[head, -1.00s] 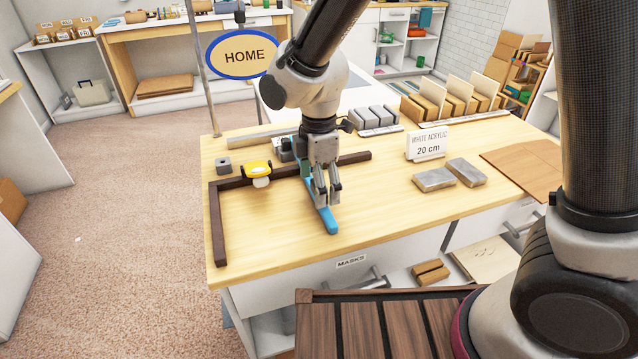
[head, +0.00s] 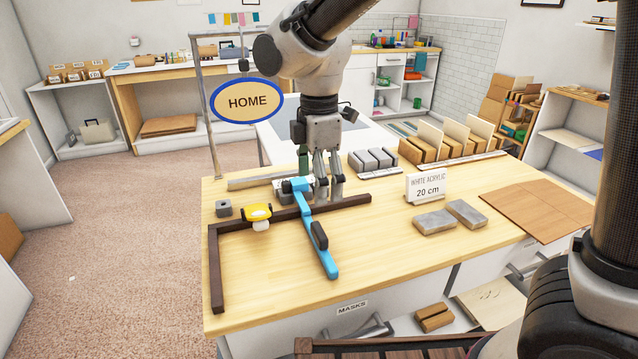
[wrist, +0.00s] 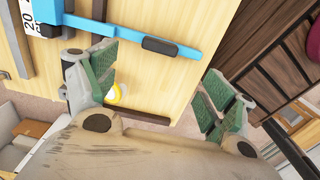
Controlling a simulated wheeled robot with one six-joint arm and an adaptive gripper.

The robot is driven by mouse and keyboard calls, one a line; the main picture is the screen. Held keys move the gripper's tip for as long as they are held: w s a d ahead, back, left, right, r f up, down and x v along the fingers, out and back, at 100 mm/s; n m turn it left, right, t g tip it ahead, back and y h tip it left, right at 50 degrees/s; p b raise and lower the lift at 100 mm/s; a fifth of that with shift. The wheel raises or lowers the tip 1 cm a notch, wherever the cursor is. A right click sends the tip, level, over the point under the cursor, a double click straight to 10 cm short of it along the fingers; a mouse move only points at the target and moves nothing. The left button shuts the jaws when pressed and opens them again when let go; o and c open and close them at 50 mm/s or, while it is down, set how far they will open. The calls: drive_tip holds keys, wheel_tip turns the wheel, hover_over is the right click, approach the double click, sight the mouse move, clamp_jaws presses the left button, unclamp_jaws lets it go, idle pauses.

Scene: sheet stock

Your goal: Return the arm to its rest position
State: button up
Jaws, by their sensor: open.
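My gripper (head: 321,188) points down over the far middle part of the light wood bench (head: 370,245), behind the blue tool. Its fingers are apart and hold nothing. In the wrist view my gripper (wrist: 160,82) shows two spread fingers with green pads and bare space between them. The blue tool (head: 325,262), a long bar with a black grip, lies across the dark L-shaped frame (head: 216,265). The tool also shows near the top of the wrist view (wrist: 125,36).
A yellow-topped item (head: 257,212) sits at the frame's back bar, near a small grey block (head: 223,208). Two grey blocks (head: 434,220) lie by a WHITE ACRYLIC 20 cm card (head: 426,187). Several brown holders (head: 450,148) stand at the back right. Open carpet (head: 110,240) lies left.

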drive_tip(key=s+d+r+m+t, duration=0.1)
drive_tip(key=s+d+r+m, duration=0.1)
drive_tip(key=s+d+m, duration=0.2)
drive_tip(key=s+d+r+m+t, duration=0.2)
drive_tip(key=d+m, duration=0.8)
drive_tip(key=d, duration=0.9)
drive_tip(key=s+d+r+m+t, duration=0.1)
drive_tip(key=s+d+r+m, duration=0.3)
drive_tip(key=d, duration=0.8)
drive_tip(key=s+m, duration=0.2)
drive_tip(key=m, duration=0.1)
drive_tip(key=shift+s+d+m, duration=0.2)
drive_tip(key=shift+s+m, duration=0.1)
drive_tip(key=shift+s, duration=0.1)
